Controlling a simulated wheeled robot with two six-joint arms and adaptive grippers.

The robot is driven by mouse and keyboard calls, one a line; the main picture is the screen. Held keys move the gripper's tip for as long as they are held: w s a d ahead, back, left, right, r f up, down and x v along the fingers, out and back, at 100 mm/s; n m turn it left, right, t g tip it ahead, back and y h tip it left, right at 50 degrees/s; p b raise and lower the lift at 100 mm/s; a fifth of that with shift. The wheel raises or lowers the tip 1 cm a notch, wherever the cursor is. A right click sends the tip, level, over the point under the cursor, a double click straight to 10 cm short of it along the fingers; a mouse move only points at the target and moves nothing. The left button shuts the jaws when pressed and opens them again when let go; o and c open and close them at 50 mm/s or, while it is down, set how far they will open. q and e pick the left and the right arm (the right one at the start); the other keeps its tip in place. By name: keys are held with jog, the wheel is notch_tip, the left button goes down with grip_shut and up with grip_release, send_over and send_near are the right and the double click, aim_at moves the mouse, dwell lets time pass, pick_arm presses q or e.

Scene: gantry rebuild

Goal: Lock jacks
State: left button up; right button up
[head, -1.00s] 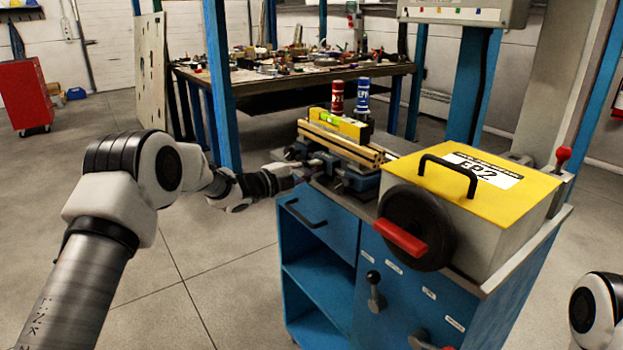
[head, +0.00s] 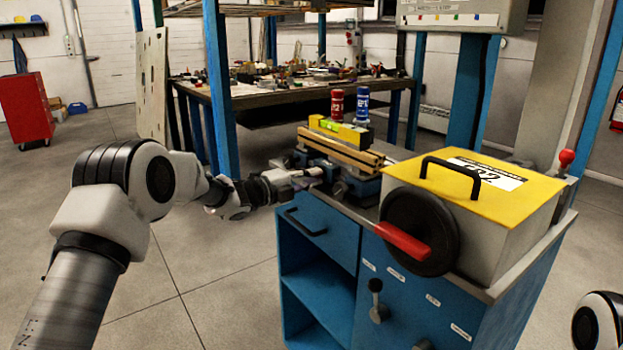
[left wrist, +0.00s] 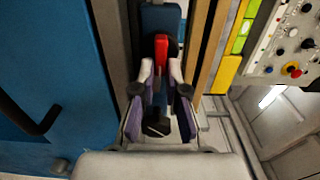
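Blue jacks (head: 367,189) sit under the wooden rails at the left end of the blue cabinet's top. In the left wrist view a red lever (left wrist: 161,54) stands in front of a blue jack body (left wrist: 161,18). My left gripper (left wrist: 161,72) has one fingertip on each side of the red lever, with narrow gaps seeming to remain. In the head view my left gripper (head: 318,175) is at the jacks' near side, and the lever is hidden or too small there. My right gripper is out of view; only part of that arm shows at bottom right.
A yellow spirit level (head: 340,131) lies on the wooden rails (head: 342,150). A yellow-topped box (head: 470,190) with a black handwheel (head: 420,232) takes up the cabinet's right side. Red and blue cans (head: 362,104) stand behind. Open floor lies left of the cabinet (head: 320,235).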

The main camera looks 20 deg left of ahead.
pick_arm(q)
jog(key=o, duration=0.4)
